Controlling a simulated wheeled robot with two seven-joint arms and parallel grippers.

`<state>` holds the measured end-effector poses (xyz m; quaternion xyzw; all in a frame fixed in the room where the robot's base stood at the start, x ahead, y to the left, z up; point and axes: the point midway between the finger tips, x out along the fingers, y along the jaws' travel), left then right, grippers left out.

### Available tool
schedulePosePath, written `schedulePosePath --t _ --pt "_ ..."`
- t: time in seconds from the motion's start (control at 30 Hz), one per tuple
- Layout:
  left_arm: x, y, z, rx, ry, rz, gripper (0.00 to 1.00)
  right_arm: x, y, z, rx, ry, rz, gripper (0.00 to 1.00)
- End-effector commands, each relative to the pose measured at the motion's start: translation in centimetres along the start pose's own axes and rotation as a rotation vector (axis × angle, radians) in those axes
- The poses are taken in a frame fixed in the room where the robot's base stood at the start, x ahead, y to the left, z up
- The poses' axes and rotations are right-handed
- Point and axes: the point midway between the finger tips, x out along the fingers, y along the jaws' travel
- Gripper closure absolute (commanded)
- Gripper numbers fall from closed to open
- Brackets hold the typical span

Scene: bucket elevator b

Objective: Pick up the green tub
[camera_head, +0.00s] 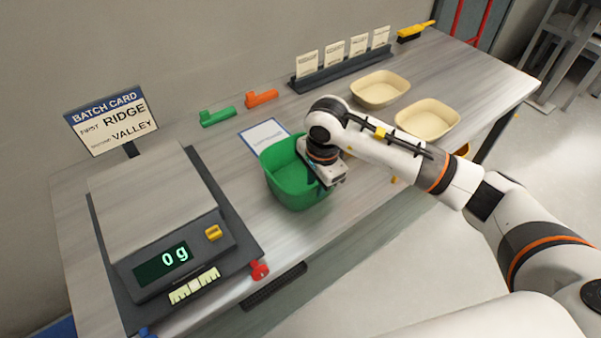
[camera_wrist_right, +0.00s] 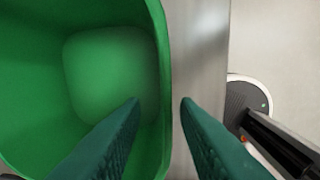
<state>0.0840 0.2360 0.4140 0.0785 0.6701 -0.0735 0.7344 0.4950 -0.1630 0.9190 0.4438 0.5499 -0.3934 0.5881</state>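The green tub (camera_head: 292,185) stands upright on the table, right of the scale, and looks empty. It also fills the left of the right wrist view (camera_wrist_right: 110,70). My right gripper (camera_head: 328,180) is at the tub's right side, pointing down. In the right wrist view its fingers (camera_wrist_right: 160,101) are apart, with the tub's wall between them. One finger is over the inside of the tub and the other is outside. I cannot tell whether either touches the wall. My left gripper is not in view.
The scale (camera_head: 150,200) at left reads 0 g, with a batch card sign (camera_head: 110,121) behind it. A green piece (camera_head: 217,116) and an orange piece (camera_head: 261,97) lie at the back. Two cream trays (camera_head: 380,89) (camera_head: 427,118) stand at right. The table's front edge is close to the tub.

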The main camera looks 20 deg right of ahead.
Motion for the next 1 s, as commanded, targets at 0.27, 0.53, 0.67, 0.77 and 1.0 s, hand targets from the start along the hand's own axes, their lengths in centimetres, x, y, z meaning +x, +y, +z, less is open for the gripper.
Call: schedulePosePath --t 0.27,0.53,0.67,0.77,1.0 --pt "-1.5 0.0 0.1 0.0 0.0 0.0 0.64 2.8 -0.3 0.1 0.002 0.003 -0.005 0.72" --pt "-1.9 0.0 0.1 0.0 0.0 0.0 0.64 5.6 -0.2 0.2 0.0 0.002 0.0 0.72" --pt "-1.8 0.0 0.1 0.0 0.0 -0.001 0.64 5.6 -0.2 0.2 0.0 0.002 0.001 0.72" --pt "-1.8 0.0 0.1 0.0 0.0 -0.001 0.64 5.6 -0.2 0.2 0.0 0.002 0.001 0.77" --pt "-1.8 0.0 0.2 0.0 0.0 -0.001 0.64 5.6 -0.2 0.2 0.0 0.002 0.001 1.0"
